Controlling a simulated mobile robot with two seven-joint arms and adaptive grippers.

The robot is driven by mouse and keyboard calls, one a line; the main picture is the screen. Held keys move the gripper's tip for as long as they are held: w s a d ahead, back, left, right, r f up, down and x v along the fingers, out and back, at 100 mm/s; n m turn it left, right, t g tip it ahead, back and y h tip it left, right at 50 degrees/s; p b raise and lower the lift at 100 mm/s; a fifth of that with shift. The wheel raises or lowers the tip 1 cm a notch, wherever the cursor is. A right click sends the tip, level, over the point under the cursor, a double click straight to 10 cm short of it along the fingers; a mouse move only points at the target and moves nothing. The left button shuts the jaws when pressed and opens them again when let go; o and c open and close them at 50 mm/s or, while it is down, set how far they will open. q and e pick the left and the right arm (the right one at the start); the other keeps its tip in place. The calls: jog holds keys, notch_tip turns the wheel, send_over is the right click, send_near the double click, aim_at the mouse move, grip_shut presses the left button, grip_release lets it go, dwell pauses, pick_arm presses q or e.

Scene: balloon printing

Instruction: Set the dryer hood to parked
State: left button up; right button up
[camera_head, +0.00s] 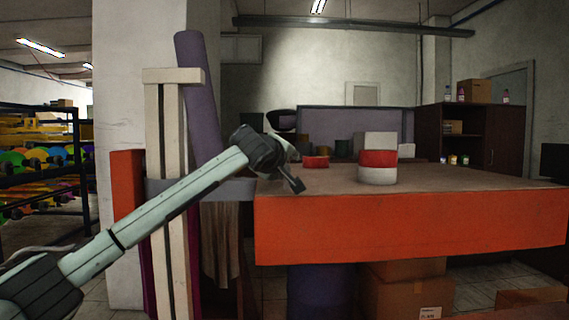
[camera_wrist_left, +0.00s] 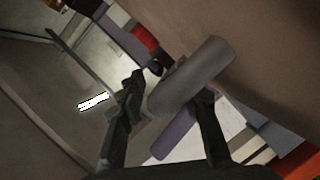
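A dark rounded shape with a pale rim (camera_head: 282,121) stands over the back left of the table in the head view. It may be the dryer hood, but my left gripper partly covers it and I cannot tell its setting. My left gripper (camera_head: 293,180) is over the table's left end, tilted downward. In the left wrist view the fingers of my left gripper (camera_wrist_left: 168,90) are wide apart. A grey cylinder (camera_wrist_left: 195,74) lies across the space at the fingertips. I cannot tell whether they touch it. My right gripper is out of view.
An orange-sided table (camera_head: 410,228) fills the right. A red and white round container (camera_head: 377,168) stands on it, with smaller pots behind. A white post (camera_head: 174,200) and a purple roll (camera_head: 197,90) stand at its left. Boxes (camera_head: 405,297) sit underneath.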

pick_arm(q)
notch_tip(320, 180, up, 3)
send_over(273, 193)
jog(key=shift+w+f, duration=0.1)
jog(key=shift+f, duration=0.05)
dwell(0.3)
